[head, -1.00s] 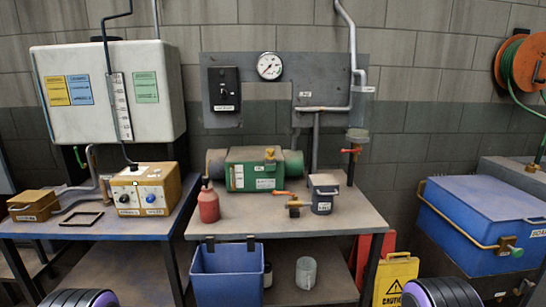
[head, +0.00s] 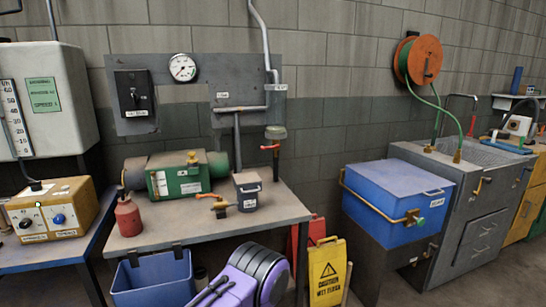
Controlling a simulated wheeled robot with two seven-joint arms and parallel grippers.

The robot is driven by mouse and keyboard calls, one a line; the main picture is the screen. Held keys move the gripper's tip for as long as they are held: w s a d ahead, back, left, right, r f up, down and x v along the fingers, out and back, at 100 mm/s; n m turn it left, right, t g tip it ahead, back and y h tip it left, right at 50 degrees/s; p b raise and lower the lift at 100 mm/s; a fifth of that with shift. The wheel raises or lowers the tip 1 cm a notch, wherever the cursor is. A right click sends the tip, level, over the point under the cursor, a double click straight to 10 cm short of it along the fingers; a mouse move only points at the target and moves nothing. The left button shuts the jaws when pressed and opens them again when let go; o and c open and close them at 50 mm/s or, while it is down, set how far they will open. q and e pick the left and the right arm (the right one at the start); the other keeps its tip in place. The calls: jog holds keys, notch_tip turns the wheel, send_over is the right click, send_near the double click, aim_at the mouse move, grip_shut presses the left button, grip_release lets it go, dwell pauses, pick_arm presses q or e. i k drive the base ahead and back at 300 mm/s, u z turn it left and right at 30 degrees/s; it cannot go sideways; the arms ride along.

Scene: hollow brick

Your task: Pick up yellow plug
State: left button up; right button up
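A small yellow-brass fitting (head: 193,157) stands on top of the green box-shaped machine (head: 178,178) on the middle table. It is the small yellow piece that looks most like a plug, but I cannot tell for sure that it is one. Nothing touches it from above. Neither of my grippers shows in the head view.
The middle table (head: 165,240) also bears a red bottle (head: 128,216), an orange-handled valve (head: 217,203) and a grey pot (head: 247,193). A blue bin (head: 153,282) hangs at its front. A yellow caution sign (head: 328,272) and blue chest (head: 397,200) stand to the right.

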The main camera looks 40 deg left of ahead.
aim_at(191, 155)
jog(key=z, duration=0.3)
jog(key=i, duration=2.15)
jog(key=u, duration=2.55)
